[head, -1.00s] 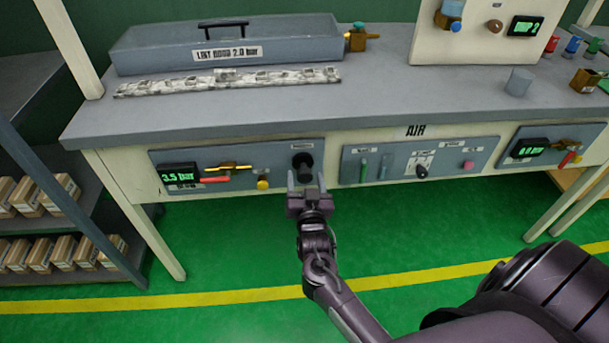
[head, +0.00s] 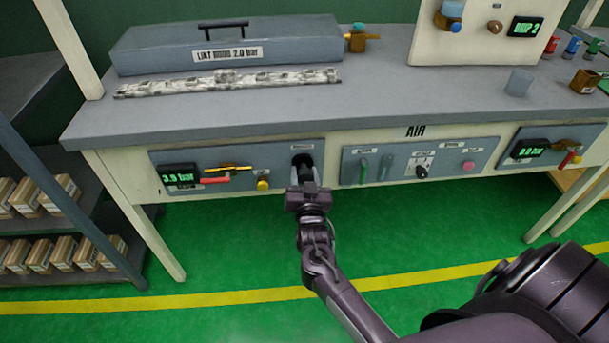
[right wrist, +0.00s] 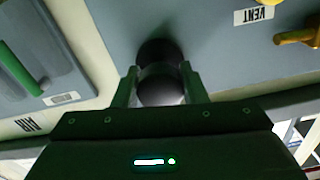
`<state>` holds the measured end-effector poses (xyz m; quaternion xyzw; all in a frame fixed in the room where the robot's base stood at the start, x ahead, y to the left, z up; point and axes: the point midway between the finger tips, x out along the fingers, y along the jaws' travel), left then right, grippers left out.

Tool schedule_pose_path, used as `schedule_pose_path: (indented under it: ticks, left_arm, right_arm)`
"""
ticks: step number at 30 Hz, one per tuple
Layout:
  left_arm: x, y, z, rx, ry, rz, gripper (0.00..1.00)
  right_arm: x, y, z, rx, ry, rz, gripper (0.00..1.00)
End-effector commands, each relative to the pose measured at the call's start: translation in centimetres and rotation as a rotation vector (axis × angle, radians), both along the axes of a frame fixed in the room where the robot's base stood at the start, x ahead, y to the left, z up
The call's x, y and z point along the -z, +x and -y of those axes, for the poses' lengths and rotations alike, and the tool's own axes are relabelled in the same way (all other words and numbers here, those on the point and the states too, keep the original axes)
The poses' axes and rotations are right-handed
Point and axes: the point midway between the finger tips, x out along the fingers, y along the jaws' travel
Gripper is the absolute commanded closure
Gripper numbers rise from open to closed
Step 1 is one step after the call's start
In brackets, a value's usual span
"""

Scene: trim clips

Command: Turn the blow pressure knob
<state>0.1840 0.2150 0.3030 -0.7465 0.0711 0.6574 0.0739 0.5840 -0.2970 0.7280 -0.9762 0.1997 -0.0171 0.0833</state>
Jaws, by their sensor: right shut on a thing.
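The black blow pressure knob (head: 303,160) sits on the left grey panel (head: 285,154) on the front of the bench. My right gripper (head: 305,182) is at the knob, coming from below and in front. In the right wrist view the two fingers stand on either side of the round dark knob (right wrist: 160,85), and the gripper is shut on it. Part of the knob is hidden behind the fingers in the head view. The green display (head: 181,176) left of the knob reads about 3.9 bar. My left gripper is not in view.
Left of the knob are a yellow and red valve handle (head: 226,170) and a yellow knob (head: 262,184). The middle panel (head: 400,172) with switches is close on the right. A lidded box (head: 225,48) stands on the bench top. A shelf with cartons (head: 45,250) is at the left.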

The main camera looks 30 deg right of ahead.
Motion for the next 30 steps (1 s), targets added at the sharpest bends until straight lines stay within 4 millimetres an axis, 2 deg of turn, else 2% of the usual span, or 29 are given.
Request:
schedule_pose_path:
  ticks: [6,9,21,30]
  left_arm:
    - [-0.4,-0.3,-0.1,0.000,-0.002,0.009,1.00]
    - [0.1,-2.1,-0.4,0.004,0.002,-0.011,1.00]
    - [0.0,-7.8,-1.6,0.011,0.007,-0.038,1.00]
    - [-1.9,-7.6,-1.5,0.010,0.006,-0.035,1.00]
  right_arm:
    - [-0.1,0.0,0.0,0.000,-0.054,-0.024,0.84]
    - [-0.2,0.0,0.0,0.000,-0.106,-0.046,0.84]
    - [-0.3,0.0,0.1,-0.001,-0.431,-0.185,0.84]
    - [-0.2,-0.1,0.1,-0.001,-0.694,-0.298,0.84]
